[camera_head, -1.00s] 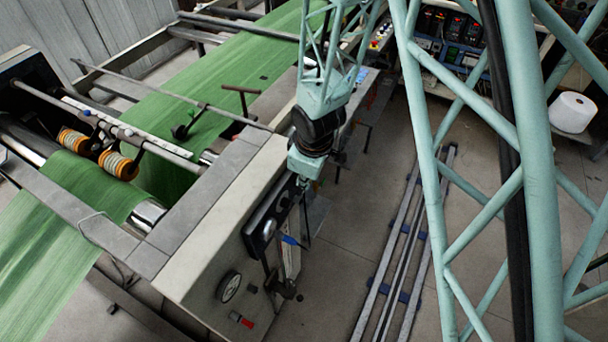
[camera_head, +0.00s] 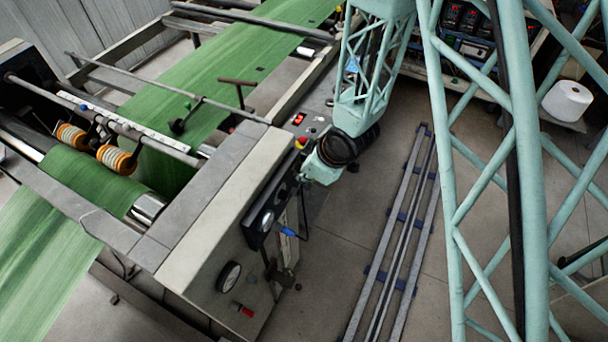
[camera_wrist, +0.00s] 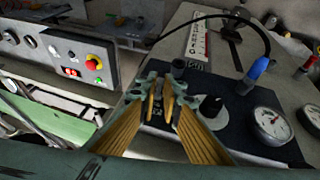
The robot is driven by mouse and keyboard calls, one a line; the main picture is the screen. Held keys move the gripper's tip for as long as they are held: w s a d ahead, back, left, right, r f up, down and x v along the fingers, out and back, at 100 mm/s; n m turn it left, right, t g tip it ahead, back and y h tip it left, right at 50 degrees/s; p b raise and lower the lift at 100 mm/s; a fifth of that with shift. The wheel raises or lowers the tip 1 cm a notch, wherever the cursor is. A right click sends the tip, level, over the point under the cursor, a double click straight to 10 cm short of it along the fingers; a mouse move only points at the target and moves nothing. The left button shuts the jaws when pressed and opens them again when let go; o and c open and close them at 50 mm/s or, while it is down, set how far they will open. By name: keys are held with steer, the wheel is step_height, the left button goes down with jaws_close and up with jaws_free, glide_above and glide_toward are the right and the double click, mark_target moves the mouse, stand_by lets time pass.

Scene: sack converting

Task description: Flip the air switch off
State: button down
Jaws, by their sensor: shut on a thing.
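The dark control panel (camera_wrist: 225,120) on the grey machine housing fills the right middle of the wrist view. It also shows in the head view (camera_head: 256,238), below my gripper (camera_wrist: 166,98). My fingers are drawn close together over the panel's left part, around a small dark part, seemingly the air switch (camera_wrist: 168,108). The fingers hide most of it, so its position cannot be read. A black knob on a pale base (camera_wrist: 210,106) stands just right of the fingers.
A round gauge (camera_wrist: 271,125) and a blue hose fitting (camera_wrist: 258,68) with a black hose lie to the right. A control box (camera_wrist: 75,60) with a red-and-yellow emergency button (camera_wrist: 93,62) stands at left. Green web (camera_head: 85,190) runs over the rollers. Floor rails (camera_head: 395,235) lie right.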

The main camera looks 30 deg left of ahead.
steer(key=shift+w+d+f+y+b, duration=0.1)
steer(key=shift+f+y+b, duration=0.15)
steer(key=shift+y+b, duration=0.8)
steer(key=shift+w+f+y+b, duration=0.1)
steer(key=shift+f+y+b, duration=0.2)
steer(key=shift+b, duration=1.35)
steer(key=shift+r+y+b, duration=0.1)
steer(key=shift+y+b, duration=0.65)
steer(key=shift+b, duration=0.4)
steer(key=shift+s, duration=0.1)
steer(key=c, duration=2.8)
jaws_free()
steer(key=shift+d, duration=0.1)
steer(key=shift+v, duration=5.95)
